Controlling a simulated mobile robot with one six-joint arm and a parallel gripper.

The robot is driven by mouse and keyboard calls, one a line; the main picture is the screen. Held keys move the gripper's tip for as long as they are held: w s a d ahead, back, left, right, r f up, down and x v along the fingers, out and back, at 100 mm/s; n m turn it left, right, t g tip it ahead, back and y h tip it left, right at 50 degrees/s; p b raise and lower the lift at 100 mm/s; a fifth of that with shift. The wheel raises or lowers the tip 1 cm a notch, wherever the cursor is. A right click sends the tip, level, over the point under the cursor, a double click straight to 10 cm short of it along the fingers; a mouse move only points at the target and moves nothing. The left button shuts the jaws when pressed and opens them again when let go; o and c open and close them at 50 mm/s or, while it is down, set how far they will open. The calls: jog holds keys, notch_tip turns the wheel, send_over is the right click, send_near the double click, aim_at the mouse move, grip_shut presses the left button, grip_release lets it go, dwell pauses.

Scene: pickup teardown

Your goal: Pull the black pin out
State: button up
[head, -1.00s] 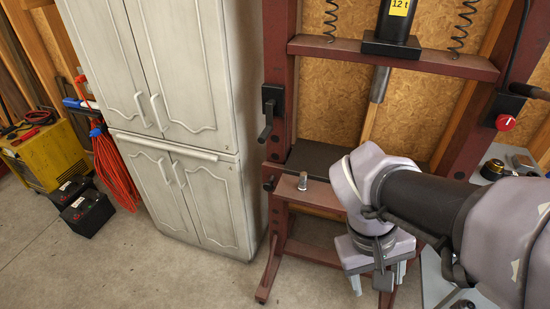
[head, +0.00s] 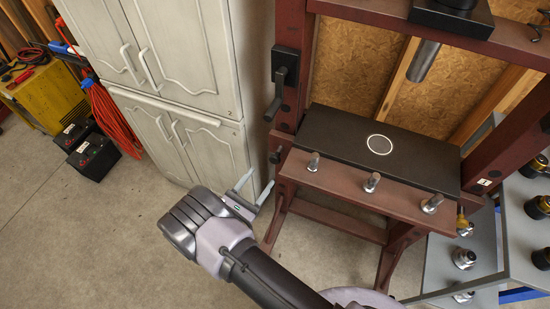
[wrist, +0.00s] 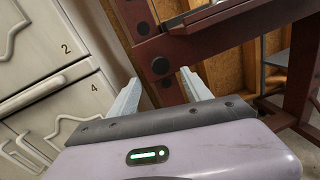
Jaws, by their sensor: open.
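The black pin (head: 275,157) shows as a short dark knob on the left post of the red press frame in the head view. In the wrist view its round black head (wrist: 160,66) stands out from the post, just beyond and between my fingertips. My gripper (head: 260,179) is open and empty, below and slightly left of the pin in the head picture. In the wrist view both pale fingers of my gripper (wrist: 159,76) are spread apart, with nothing between them but the view of the post. I cannot tell the exact gap to the pin.
A grey cabinet (head: 180,70) stands close to the left of the press frame (head: 292,45). A crank handle (head: 276,95) sticks out above the pin. Several metal pegs, one of them here (head: 372,182), line the front beam. A grey cart (head: 480,245) is at right.

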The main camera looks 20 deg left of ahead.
aim_at(274, 161)
jog(key=b+x, duration=0.2)
jog(key=x, duration=0.8)
jog(key=shift+s, duration=0.1)
grip_shut()
dwell(0.9)
